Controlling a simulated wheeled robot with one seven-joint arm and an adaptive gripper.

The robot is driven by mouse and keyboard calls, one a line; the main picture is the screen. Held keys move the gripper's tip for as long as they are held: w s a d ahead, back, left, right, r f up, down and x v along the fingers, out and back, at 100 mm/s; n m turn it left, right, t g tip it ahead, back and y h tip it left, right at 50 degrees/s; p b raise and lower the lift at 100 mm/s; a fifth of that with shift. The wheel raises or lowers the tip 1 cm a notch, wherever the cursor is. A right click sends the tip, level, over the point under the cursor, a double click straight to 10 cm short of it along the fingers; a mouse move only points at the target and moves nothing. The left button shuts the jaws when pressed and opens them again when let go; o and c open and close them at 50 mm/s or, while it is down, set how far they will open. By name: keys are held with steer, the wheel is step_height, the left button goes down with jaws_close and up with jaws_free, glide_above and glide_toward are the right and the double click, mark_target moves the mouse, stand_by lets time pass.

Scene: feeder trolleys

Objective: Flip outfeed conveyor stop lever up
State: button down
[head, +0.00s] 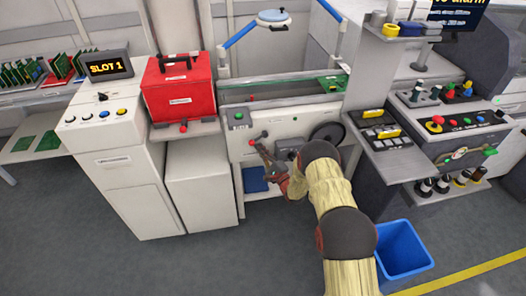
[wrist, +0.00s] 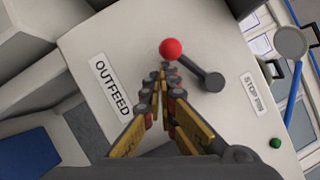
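The outfeed panel is a pale machine face with an OUTFEED label (wrist: 113,88) in the wrist view. Its stop lever has a red ball knob (wrist: 172,48) on a dark shaft (wrist: 193,66) with a dark pivot. The knob also shows in the head view (head: 251,143), left of the pivot and slightly lower, so the lever points left and a little down. My gripper (wrist: 164,70) has its fingertips together, nothing visible between them. The tips are beside the shaft, near the knob on its underside; I cannot tell whether they touch. In the head view my gripper (head: 262,149) is before the panel.
A green button (head: 239,115) and a black handwheel (head: 327,134) are on the same machine. A red case (head: 179,92) stands to the left. A dark control console (head: 445,125) is right, with a blue bin (head: 402,249) on the floor.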

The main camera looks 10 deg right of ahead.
mark_target(252, 144)
steer(key=shift+a+r, duration=1.1)
steer(key=shift+a, duration=0.3)
steer(key=shift+a+r, duration=0.3)
steer(key=shift+r, duration=0.3)
steer(key=shift+a+r, duration=0.1)
steer(key=shift+r, duration=0.15)
steer(key=shift+f, duration=0.1)
stand_by(0.4)
